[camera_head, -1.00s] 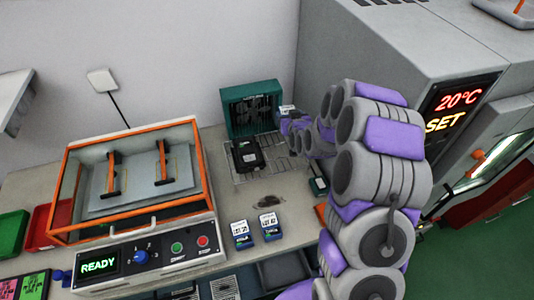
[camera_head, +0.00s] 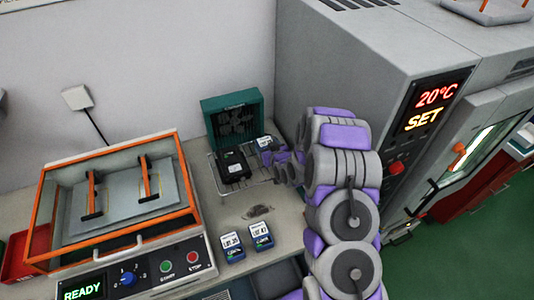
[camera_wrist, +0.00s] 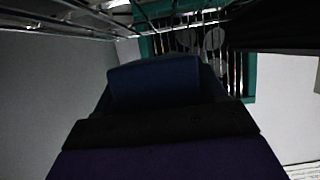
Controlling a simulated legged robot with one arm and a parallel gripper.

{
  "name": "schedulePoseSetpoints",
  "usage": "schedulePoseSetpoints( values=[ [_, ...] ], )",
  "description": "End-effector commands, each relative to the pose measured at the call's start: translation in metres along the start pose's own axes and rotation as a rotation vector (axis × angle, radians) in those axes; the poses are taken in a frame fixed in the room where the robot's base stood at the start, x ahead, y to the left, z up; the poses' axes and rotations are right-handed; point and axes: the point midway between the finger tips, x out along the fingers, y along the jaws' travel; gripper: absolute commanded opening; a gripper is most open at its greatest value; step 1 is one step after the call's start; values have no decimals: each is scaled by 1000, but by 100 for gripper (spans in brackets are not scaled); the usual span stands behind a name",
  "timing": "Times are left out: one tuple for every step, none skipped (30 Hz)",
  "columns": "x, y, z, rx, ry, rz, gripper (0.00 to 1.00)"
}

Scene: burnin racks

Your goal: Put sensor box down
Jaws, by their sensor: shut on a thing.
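My gripper (camera_head: 267,153) is shut on a small sensor box (camera_head: 264,142) with a white label on top. In the head view the box appears at the right side of the wire rack (camera_head: 222,187), right of a black device (camera_head: 232,165). I cannot tell whether it touches the rack. In the wrist view the held box (camera_wrist: 155,82) is a dark blue block beyond my dark gripper. The fingers are mostly hidden. Two other sensor boxes, blue with white labels, stand on the bench: one on the left (camera_head: 232,247) and one on the right (camera_head: 261,237).
A green-framed fan (camera_head: 232,120) stands behind the rack and also shows in the wrist view (camera_wrist: 249,82). An orange-edged test unit (camera_head: 115,205) reading READY is at left. A large grey chamber (camera_head: 345,75) reading 20°C rises at right.

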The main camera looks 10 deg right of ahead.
Motion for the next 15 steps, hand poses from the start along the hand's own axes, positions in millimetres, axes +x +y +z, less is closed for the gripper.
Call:
schedulePoseSetpoints(
  values=[
    [3, 1, 8, 1, -2, 0, 34],
    [5, 1, 13, 2, -2, 0, 34],
    [7, 1, 19, 2, -3, 0, 34],
    [9, 1, 23, 2, -3, 0, 34],
    [11, 1, 27, 2, -3, 0, 34],
    [12, 2, 29, 2, -1, 0, 34],
    [12, 2, 30, 2, 0, 0, 34],
    [12, 2, 30, 2, 2, 0, 34],
    [12, 2, 29, 2, 2, 0, 34],
    [12, 2, 29, 2, 2, 0, 34],
    [12, 2, 29, 2, 2, 0, 34],
    [12, 2, 29, 2, 2, 0, 34],
    [12, 2, 29, 2, 2, 1, 34],
    [12, 2, 29, 1, 2, 1, 34],
    [12, 2, 29, 1, 2, 1, 34]
  ],
)
